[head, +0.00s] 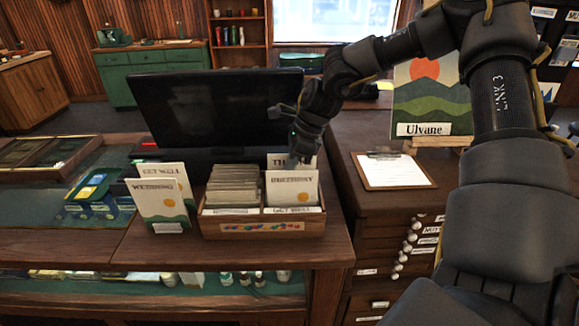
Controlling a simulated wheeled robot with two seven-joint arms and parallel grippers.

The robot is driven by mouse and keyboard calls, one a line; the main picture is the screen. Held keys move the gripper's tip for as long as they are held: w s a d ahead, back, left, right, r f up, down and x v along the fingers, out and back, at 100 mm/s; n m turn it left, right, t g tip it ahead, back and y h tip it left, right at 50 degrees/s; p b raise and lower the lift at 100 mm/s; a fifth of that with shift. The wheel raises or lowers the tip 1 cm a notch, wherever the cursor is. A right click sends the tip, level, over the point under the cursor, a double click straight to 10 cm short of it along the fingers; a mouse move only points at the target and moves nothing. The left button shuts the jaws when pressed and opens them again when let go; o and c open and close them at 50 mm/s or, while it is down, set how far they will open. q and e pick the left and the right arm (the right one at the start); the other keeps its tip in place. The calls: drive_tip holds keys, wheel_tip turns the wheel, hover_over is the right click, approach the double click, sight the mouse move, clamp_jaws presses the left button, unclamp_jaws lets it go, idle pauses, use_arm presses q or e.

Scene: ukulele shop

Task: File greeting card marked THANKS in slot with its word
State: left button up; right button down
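A cream card whose visible letters read "TH" (276,160) stands at the back of the right side of a wooden card box (265,229). The rest of its word is hidden by my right gripper (301,158), whose fingertips overlap its top right part. I cannot tell whether the fingers grip the card. A BIRTHDAY card (291,190) stands in front of it and hides its lower part. A GET WELL label (292,210) shows at the box's front right. My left gripper is not in view.
WEDDING (158,200) and GET WELL (160,171) cards stand left of the box. Packed cards or envelopes (232,185) fill its left side. A dark monitor (200,110) stands behind. A clipboard (393,171) and Ulvane picture (425,95) are to the right.

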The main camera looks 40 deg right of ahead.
drive_tip(key=c, duration=1.6)
unclamp_jaws()
drive_tip(key=shift+o, duration=0.2)
drive_tip(key=b+v, duration=0.2)
drive_tip(key=v, duration=0.8)
drive_tip(key=shift+s, duration=0.1)
drive_tip(key=shift+s+d+r, duration=0.1)
drive_tip(key=shift+r, duration=0.3)
